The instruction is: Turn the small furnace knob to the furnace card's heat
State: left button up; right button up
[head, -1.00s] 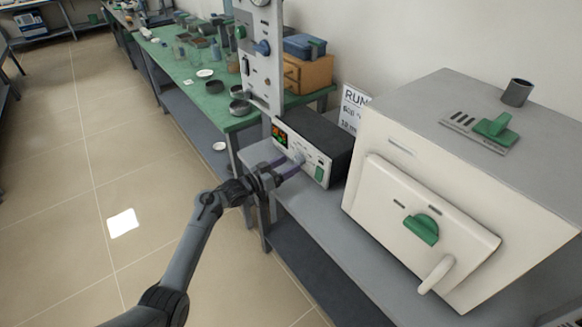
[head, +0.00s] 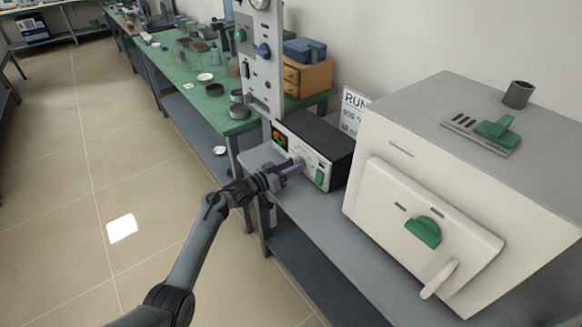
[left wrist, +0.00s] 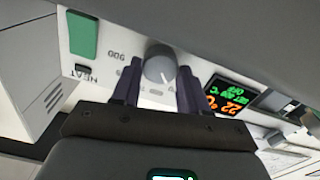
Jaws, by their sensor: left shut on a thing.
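The small furnace's controller box (head: 318,137) stands on the grey bench, with a white front and a dark top. Its grey round knob (left wrist: 159,66) has a pale pointer mark at its lower right in the left wrist view. My left gripper (head: 296,166) is at the front panel, with its dark fingers on either side of the knob, shut on it. The fingers hide the knob in the head view. The lit display (left wrist: 231,97) shows an orange 22 °C and small green text. The card (head: 351,112) behind the box is partly hidden and its heat is hard to read. My right gripper is out of view.
A large cream furnace (head: 395,140) with a green door knob (head: 423,231) stands to the right. A tall panel (head: 263,70) rises behind the box at the left. The green table (head: 190,92) holds several dishes. The floor at left is clear.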

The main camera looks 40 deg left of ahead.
pick_arm(q)
jog(key=shift+m, duration=0.4)
jog(key=shift+m+p, duration=0.3)
jog(key=shift+m, duration=0.7)
jog(key=m, duration=0.2)
jog(key=shift+m, duration=0.3)
jog(key=m, duration=0.6)
jog(key=shift+d+p, duration=0.1)
jog(key=shift+p, duration=0.2)
jog(key=m, duration=0.6)
jog(key=shift+f+m, duration=0.1)
jog(key=shift+m, duration=0.3)
jog(key=m, duration=0.4)
jog(key=shift+b, duration=0.4)
jog(key=shift+m, duration=0.8)
